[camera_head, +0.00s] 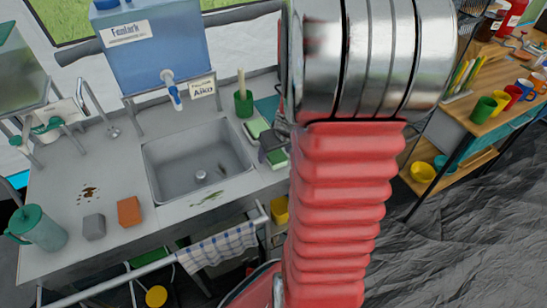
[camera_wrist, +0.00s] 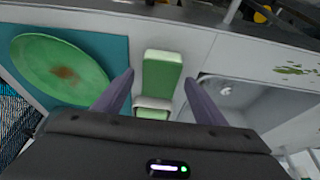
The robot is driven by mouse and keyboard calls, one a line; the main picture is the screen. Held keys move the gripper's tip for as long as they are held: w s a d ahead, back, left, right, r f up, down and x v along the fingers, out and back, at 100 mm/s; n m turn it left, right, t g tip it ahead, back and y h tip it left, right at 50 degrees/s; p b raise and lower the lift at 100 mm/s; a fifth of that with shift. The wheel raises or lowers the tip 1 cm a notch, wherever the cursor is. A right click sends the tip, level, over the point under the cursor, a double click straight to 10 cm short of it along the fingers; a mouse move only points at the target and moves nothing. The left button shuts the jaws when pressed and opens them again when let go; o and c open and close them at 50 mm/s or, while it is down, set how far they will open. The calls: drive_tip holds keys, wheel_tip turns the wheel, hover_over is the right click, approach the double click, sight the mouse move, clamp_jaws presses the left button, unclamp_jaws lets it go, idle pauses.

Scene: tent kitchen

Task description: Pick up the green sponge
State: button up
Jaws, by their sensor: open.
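A green block with pale edges, which looks like the green sponge (camera_wrist: 161,76), lies on the counter beside the sink. In the head view it (camera_head: 278,160) is near the counter's front edge, partly hidden by my gripper. A second green and white piece (camera_wrist: 152,104) is close to it; the head view shows this piece (camera_head: 257,127) farther back. My gripper (camera_wrist: 160,79) is open, its two purple-grey fingers on either side of the green block in the picture. I cannot tell the height gap. In the head view my dark gripper (camera_head: 270,142) is mostly behind my arm.
The sink (camera_head: 197,163) is left of the green pieces. A green plate (camera_wrist: 60,70) lies on a teal mat (camera_wrist: 118,50). A green cup with a handle (camera_head: 243,103) stands behind. An orange block (camera_head: 129,211), grey block (camera_head: 94,226) and green jug (camera_head: 38,228) are at left.

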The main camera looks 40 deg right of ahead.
sight(276, 154)
idle(0.5)
drive_tip(key=c, duration=1.2)
drive_tip(key=shift+r, duration=0.15)
wheel_tip(276, 154, up, 10)
idle(0.4)
